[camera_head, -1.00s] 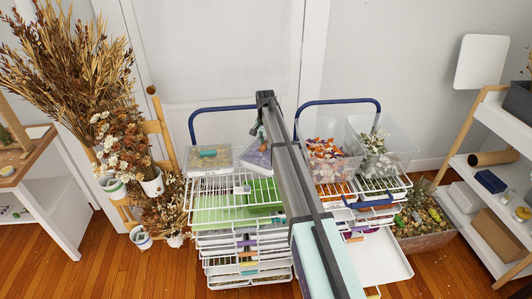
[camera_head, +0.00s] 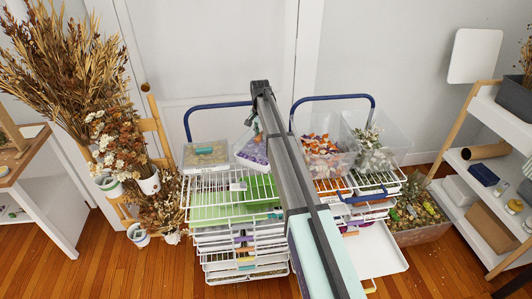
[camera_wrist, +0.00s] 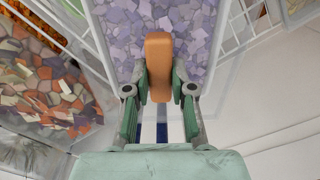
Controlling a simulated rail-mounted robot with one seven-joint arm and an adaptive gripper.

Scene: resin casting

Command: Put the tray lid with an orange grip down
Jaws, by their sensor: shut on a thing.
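The orange grip (camera_wrist: 158,52) of the tray lid stands between my gripper's fingers (camera_wrist: 159,88) in the wrist view, and the fingers are shut on it. Purple and lilac chips (camera_wrist: 118,25) show around the grip, seemingly through a clear lid, with a pale edge (camera_wrist: 225,75) at the right. Whether the lid touches the tray below cannot be told. In the head view, the tray with purple chips (camera_head: 251,151) is at the back of the left rack, and my arm covers part of it. The orange grip cannot be made out there.
A lidded tray with a teal grip (camera_head: 204,153) stands to the left on the left wire rack (camera_head: 190,194). Clear bins of orange chips (camera_head: 322,152) and pale pieces (camera_head: 374,148) stand on the right rack. Blue handles (camera_head: 207,106) rise behind the racks.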

